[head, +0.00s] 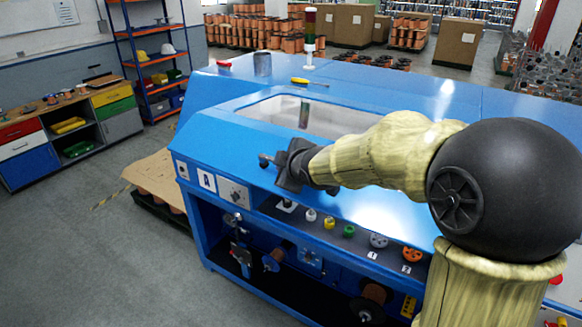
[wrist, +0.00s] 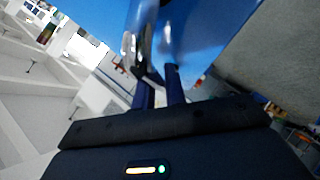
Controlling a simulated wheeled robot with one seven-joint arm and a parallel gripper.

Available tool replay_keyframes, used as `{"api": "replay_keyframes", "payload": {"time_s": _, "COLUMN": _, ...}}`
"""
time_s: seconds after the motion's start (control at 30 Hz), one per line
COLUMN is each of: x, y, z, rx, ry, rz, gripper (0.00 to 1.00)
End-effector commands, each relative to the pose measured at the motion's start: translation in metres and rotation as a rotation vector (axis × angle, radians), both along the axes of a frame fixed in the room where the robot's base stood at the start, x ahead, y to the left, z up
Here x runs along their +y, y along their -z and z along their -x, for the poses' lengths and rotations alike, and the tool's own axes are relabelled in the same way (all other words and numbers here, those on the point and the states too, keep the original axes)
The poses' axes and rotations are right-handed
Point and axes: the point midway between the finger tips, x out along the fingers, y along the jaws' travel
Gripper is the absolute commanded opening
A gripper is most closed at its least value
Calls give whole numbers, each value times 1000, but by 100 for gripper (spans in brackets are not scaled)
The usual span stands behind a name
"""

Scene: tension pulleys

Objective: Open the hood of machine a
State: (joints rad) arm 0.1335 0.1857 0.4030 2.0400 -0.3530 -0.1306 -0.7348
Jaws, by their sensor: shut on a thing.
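Machine a (head: 192,165) is the blue machine with a white "A" label on its front left. Its hood (head: 228,108) is the blue sloped cover with a clear window, and it appears closed. A dark handle (head: 264,160) sits at the hood's front edge; its left end shows beside my gripper (head: 284,163), which hides the rest. In the wrist view, my gripper (wrist: 156,74) has its two fingers close together at a shiny bar-like part (wrist: 134,50) in front of the blue surface. It is shut on this part, which looks like the handle.
A yellow screwdriver (head: 309,82), a grey cylinder (head: 262,64) and a signal lamp (head: 309,38) are on the machine top. Coloured knobs (head: 330,222) line the front below my arm. The floor (head: 90,250) at left is clear. A pallet (head: 155,200) stands beside the machine.

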Motion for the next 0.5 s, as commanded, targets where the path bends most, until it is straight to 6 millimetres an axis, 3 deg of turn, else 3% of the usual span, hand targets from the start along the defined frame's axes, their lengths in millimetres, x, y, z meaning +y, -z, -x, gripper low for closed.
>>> {"api": "replay_keyframes", "payload": {"time_s": 0.47, "x": 3, "y": -4, "z": 1, "rx": 1, "ry": -8, "rz": 2, "gripper": 0}}
{"api": "replay_keyframes", "payload": {"time_s": 0.5, "x": 3, "y": -4, "z": 1, "rx": 1, "ry": -8, "rz": 2, "gripper": 18}}
